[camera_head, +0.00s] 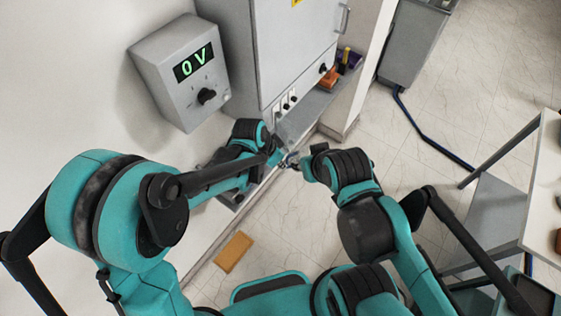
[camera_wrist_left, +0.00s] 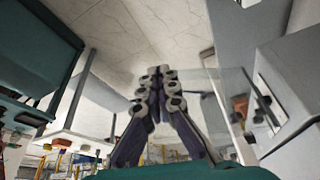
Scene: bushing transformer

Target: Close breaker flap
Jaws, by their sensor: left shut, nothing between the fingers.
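My left gripper (camera_head: 278,158) is low in front of the wall, below the grey cabinet, in the head view. In the left wrist view the fingers of my left gripper (camera_wrist_left: 158,74) meet at the tips, with nothing between them. A clear, see-through pane (camera_wrist_left: 208,82), which looks like the breaker flap, shows just right of the fingers; I cannot tell whether they touch it. In the head view I cannot make out the flap behind my left arm. My right gripper (camera_head: 293,161) is close to the left one, small and partly hidden; its jaws are unclear.
A grey meter box (camera_head: 182,70) reading "0 V" is on the wall. The grey cabinet (camera_head: 291,48) stands beside it, with a shelf (camera_head: 306,112) below. An orange-brown block (camera_head: 233,252) lies low by the wall. A white table (camera_head: 543,180) stands right; open floor lies between.

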